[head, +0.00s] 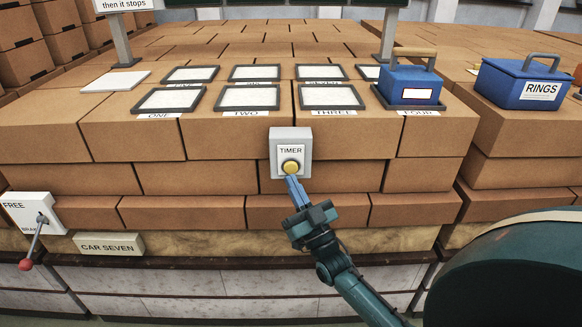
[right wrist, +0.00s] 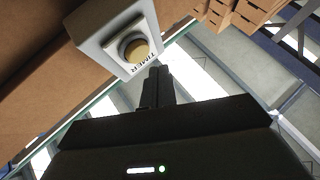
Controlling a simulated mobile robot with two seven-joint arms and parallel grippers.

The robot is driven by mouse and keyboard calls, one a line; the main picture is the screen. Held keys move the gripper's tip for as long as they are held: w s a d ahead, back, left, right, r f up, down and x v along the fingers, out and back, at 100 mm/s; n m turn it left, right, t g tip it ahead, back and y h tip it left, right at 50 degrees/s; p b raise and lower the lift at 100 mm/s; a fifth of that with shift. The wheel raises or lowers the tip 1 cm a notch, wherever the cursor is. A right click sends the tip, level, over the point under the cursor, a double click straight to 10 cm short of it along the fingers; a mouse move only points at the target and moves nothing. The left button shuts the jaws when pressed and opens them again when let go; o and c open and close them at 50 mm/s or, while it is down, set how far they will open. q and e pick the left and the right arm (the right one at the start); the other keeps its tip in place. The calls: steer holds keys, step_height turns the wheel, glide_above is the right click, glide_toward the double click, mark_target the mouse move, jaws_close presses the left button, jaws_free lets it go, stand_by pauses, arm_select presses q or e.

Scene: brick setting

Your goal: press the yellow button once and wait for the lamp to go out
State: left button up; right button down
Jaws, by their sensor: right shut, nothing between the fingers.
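The yellow button (head: 290,166) sits on a pale grey box labelled TIMER (head: 290,142), fixed to the front of the brown block wall. It also shows in the right wrist view (right wrist: 136,50), set in a dark ring. My right gripper (head: 292,181) is shut and empty, with its blue fingertips just below the button in the head view. In the right wrist view the fingertips (right wrist: 157,70) appear beside the button, with a small gap. Whether they touch it is hard to tell. I see no lamp that I can identify. My left gripper is not in view.
Framed white panels labelled ONE (head: 171,99), TWO (head: 247,97) and THREE (head: 331,96) lie on the blocks. A blue box with a handle (head: 405,87) stands near FOUR; a blue RINGS box (head: 520,83) is right. A red-knobbed lever (head: 35,240) is left.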

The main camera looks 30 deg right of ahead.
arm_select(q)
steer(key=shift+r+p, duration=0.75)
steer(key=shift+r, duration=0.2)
arm_select(e)
steer(key=s+a, duration=0.2)
steer(key=s, duration=0.1)
steer(key=shift+s, duration=0.2)
arm_select(q)
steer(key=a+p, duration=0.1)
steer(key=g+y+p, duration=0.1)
steer(key=p, duration=0.1)
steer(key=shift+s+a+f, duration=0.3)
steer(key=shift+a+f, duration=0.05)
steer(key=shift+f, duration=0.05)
arm_select(e)
steer(key=s+a+f+n+g+y, duration=0.3)
steer(key=s+a+f+g, duration=1.1)
steer(key=s, duration=0.3)
steer(key=shift+s+a+f+g+y, duration=0.15)
steer(key=shift+a+f+g+y, duration=0.25)
steer(key=shift+a, duration=0.4)
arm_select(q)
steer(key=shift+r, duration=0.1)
arm_select(e)
steer(key=shift+f, duration=0.1)
stand_by(3.2)
